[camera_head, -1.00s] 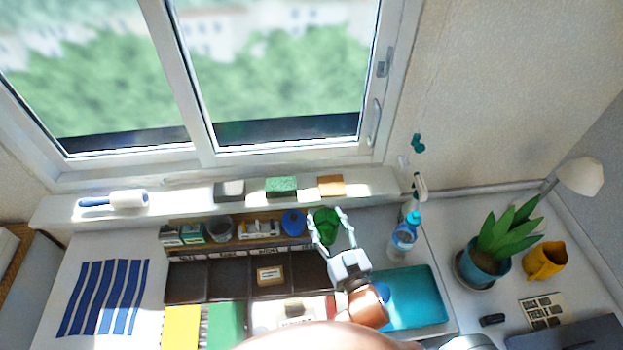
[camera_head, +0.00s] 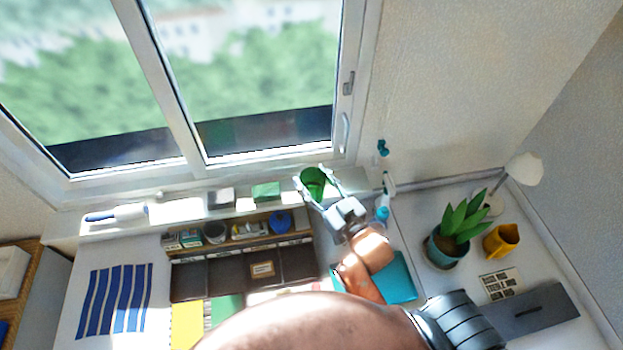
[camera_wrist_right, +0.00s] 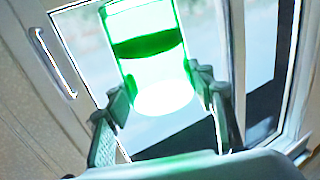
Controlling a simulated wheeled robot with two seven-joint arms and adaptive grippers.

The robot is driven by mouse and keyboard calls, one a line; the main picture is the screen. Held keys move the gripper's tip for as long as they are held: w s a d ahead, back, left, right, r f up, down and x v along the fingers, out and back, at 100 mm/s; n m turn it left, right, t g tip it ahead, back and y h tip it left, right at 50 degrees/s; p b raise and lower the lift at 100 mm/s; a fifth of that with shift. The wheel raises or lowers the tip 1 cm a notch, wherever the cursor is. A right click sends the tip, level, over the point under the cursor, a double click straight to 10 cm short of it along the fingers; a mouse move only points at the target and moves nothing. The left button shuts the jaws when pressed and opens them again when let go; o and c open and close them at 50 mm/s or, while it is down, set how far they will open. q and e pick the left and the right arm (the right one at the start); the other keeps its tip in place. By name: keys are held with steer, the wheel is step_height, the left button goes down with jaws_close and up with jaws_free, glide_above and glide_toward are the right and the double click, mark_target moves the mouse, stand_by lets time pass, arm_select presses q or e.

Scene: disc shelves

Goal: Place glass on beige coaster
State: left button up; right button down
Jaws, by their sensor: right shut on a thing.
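The green glass (camera_head: 314,188) is held in my right gripper (camera_head: 318,181), whose fingers are closed on its sides, over the window sill. In the right wrist view the glass (camera_wrist_right: 150,52) stands between the two fingers (camera_wrist_right: 160,98), see-through with a dark green band and a bright round end. No beige coaster can be made out now; the spot on the sill right of the green square is covered by the glass and gripper. A grey square (camera_head: 221,198) and a green square (camera_head: 266,192) lie on the sill. My left gripper is out of view.
A lint roller (camera_head: 115,214) lies on the left of the sill. Below is a wooden shelf with a blue cup (camera_head: 280,221) and small boxes. A spray bottle (camera_head: 383,212) stands right of my gripper, with a potted plant (camera_head: 455,230) and yellow mug (camera_head: 501,240) farther right.

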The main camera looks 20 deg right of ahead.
steer(key=shift+w+d+f, duration=0.85)
steer(key=shift+w+f, duration=1.15)
steer(key=shift+f, duration=0.1)
steer(key=shift+w+d+f, duration=0.8)
steer(key=shift+w+f, duration=1.15)
steer(key=shift+f, duration=0.15)
steer(key=shift+w+d+f, duration=0.85)
steer(key=shift+w+f, duration=1.15)
steer(key=shift+f, duration=0.1)
steer(key=shift+f, duration=0.15)
steer(key=c, duration=0.9)
jaws_free()
steer(key=shift+s, duration=0.15)
steer(key=s, duration=0.4)
steer(key=s+d, duration=0.1)
steer(key=s, duration=0.2)
steer(key=s+b, duration=0.1)
steer(key=s, duration=0.3)
steer(key=shift+s+d, duration=0.3)
steer(key=shift+d, duration=0.05)
